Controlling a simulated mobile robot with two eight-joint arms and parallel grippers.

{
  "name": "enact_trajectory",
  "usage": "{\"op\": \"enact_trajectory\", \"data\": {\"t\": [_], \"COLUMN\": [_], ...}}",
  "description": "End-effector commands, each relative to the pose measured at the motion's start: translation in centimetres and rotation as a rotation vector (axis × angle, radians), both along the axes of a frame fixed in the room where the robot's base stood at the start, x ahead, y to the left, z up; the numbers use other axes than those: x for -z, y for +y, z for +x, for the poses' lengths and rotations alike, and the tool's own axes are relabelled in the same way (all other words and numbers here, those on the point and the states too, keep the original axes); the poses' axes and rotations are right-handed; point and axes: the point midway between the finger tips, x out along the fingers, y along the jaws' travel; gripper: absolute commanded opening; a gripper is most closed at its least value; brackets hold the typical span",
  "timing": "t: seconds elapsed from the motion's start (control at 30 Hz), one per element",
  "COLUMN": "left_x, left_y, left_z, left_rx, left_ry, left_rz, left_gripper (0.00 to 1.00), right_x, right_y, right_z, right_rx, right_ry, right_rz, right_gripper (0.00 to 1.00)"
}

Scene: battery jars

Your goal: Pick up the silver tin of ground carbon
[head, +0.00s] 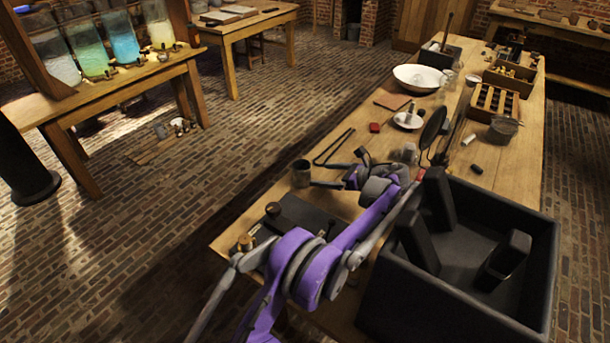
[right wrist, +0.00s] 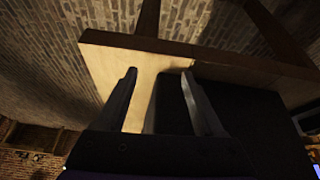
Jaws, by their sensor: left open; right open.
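A grey metal tin (head: 301,174), a short upright cylinder, stands near the left edge of the long workbench. I take it to be the silver tin; no label is readable. My left gripper (head: 322,174) reaches over the bench just right of the tin. Its jaws are open, pointing towards the tin, and appear empty. I cannot tell whether the fingertips touch it. My right gripper (right wrist: 158,75) shows in the right wrist view, open and empty, with the bench edge and a dark surface beyond it. It does not show in the head view.
A large black open box (head: 458,315) with upright black blocks is at the bench's near right. Black tongs-like rods (head: 334,148) lie just beyond the tin. A white bowl (head: 418,77), a small white dish (head: 408,121) and a wooden rack (head: 495,102) stand farther back.

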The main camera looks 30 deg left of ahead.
Motion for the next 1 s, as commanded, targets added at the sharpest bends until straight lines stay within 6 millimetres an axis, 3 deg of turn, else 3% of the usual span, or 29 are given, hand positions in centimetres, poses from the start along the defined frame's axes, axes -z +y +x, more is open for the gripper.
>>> {"op": "enact_trajectory", "data": {"t": [0.2, 0.47, 0.7, 0.97, 1.0], "left_x": [1.3, 2.3, 3.8, 4.0, 4.0], "left_y": [3.3, 5.3, 8.5, 8.9, 8.9], "left_z": [0.0, 0.1, 0.1, 0.2, 0.2], "left_rx": [-0.002, -0.001, -0.003, 0.0, 0.0], "left_ry": [-0.001, -0.003, -0.003, -0.002, -0.003], "left_rz": [-0.002, -0.003, -0.003, -0.003, -0.003], "left_gripper": [1.0, 1.0, 1.0, 1.0, 0.93], "right_x": [0.0, 0.0, -0.1, -0.1, -0.1], "right_y": [0.0, 0.0, 0.0, 0.0, 0.0], "right_z": [0.0, 0.0, 0.0, 0.0, 0.0], "right_rx": [0.0, 0.0, 0.0, 0.0, 0.0], "right_ry": [-0.001, -0.001, -0.001, -0.001, -0.001], "right_rz": [0.0, 0.0, 0.0, 0.0, 0.0], "right_gripper": [0.7, 0.7, 0.7, 0.7, 0.7]}}
